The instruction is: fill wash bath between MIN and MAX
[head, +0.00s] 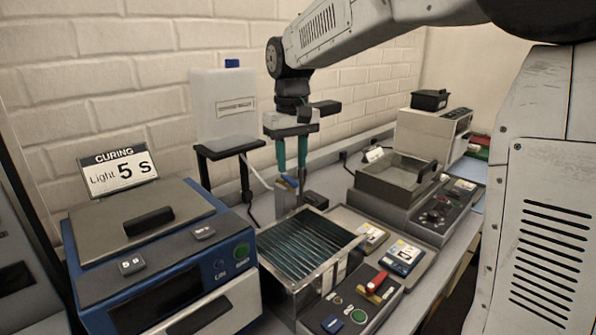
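The wash bath appears to be the open clear-walled tank (338,268) in the front middle, with a dark ribbed inside. I cannot read MIN or MAX marks or tell a liquid level. A white container (222,105) with a blue cap and an unreadable label stands on a black stand behind it, and a pale tube (257,174) runs down from it. My gripper (291,170) points down behind the tank, its two teal fingers parted with a gap between them.
A control panel (388,299) with a red lever and green and blue buttons is front right of the tank. A metal tray unit (372,187) and white machine (420,131) stand at right.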

